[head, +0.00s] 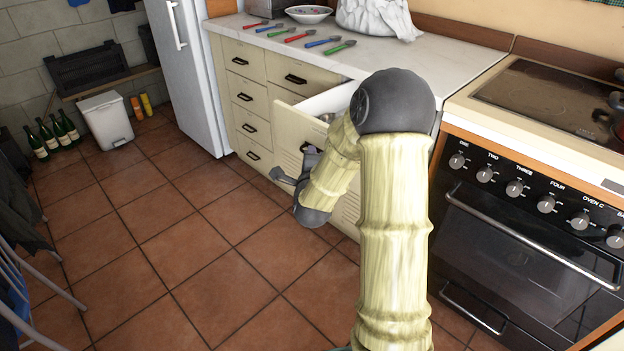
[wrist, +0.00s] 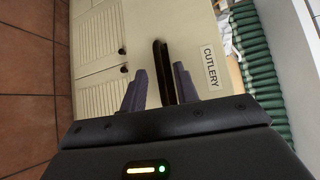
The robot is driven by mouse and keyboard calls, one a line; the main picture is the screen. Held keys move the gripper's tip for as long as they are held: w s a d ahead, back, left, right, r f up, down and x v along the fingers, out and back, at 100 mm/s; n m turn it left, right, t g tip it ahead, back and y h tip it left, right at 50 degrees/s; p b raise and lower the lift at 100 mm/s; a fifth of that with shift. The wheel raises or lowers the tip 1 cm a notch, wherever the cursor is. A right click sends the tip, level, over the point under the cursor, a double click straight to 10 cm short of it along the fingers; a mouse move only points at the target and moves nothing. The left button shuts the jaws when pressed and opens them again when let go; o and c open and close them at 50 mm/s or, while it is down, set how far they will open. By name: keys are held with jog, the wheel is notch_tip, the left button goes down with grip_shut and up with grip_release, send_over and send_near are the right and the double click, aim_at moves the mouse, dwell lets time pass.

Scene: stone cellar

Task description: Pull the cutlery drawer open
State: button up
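The cutlery drawer (head: 296,130) stands out from the cream cabinet, with part of its pale inside showing in the head view. In the wrist view its front carries a CUTLERY label (wrist: 210,68) and a dark bar handle (wrist: 160,52). My gripper (wrist: 160,68) is at the drawer front, its two fingers apart on either side of the handle. A gap shows between the left finger and the handle; I cannot tell whether the right finger touches it. In the head view my gripper (head: 291,178) is partly hidden by my arm.
Several coloured-handled utensils (head: 296,36) lie on the white worktop (head: 445,58). The oven (head: 530,235) stands right of the cabinet, the fridge (head: 188,70) left. Bottles (head: 56,137) and a white bin (head: 106,121) stand at far left. The tiled floor before the drawer is clear.

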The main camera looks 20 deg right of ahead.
jog(key=f+b+v, duration=0.1)
jog(key=b+v, duration=0.3)
jog(key=v, duration=0.4)
jog(key=shift+s+r, duration=0.15)
jog(key=shift+r, duration=0.15)
jog(key=b, duration=0.3)
jog(key=shift+s+r, duration=0.1)
jog(key=shift+s, duration=0.15)
jog(key=b+v, duration=0.8)
jog(key=shift+w, duration=0.1)
